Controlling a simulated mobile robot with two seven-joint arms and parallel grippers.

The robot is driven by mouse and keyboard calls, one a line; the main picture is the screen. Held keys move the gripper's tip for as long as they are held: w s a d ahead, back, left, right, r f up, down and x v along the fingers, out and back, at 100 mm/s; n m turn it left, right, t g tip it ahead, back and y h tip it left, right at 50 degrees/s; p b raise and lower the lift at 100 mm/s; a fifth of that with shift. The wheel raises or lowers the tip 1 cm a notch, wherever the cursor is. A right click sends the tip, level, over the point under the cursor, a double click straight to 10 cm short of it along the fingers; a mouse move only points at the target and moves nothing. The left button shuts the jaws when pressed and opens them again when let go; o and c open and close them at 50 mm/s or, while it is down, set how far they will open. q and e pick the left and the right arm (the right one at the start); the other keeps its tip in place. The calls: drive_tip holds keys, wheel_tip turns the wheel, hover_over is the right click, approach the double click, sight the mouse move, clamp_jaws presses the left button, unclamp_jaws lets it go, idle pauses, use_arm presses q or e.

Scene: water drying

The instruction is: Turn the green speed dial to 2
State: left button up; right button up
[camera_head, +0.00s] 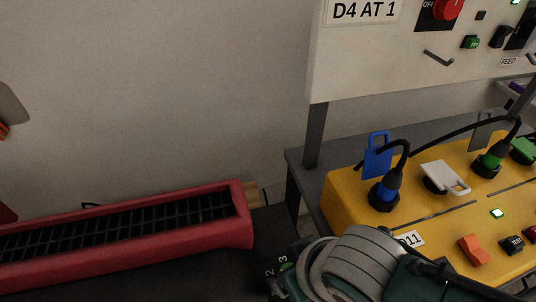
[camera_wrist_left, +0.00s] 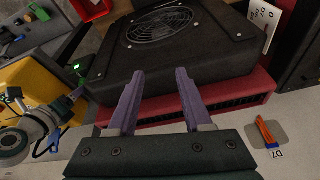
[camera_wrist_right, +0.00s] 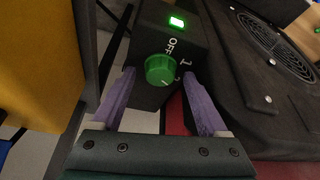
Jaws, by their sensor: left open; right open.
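The green speed dial (camera_wrist_right: 159,69) sits on the face of a black control box (camera_wrist_right: 182,38), with white markings OFF and 1 beside it and another partly hidden mark. My right gripper (camera_wrist_right: 158,76) is open, with one purple finger on each side of the dial; I cannot tell whether they touch it. My left gripper (camera_wrist_left: 160,74) is open and empty, in front of the black fan unit (camera_wrist_left: 178,45).
A red trough with a black grille (camera_head: 120,230) lies at the left. A yellow control panel (camera_head: 345,205) with plugs, switches and cables stands at the right, below a white sign board (camera_head: 370,50). An orange-handled item (camera_wrist_left: 266,133) on a grey plate is at the wall.

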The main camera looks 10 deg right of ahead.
drive_tip(key=p+v, duration=0.4)
drive_tip(key=v, duration=0.6)
drive_tip(key=s+d+r+m+h, duration=0.1)
drive_tip(key=s+d+r, duration=0.7)
drive_tip(key=r, duration=0.4)
wheel_tip(320, 180, up, 35)
drive_tip(key=p, duration=3.5)
drive_tip(key=shift+s+g, duration=0.25)
drive_tip(key=shift+g, duration=0.15)
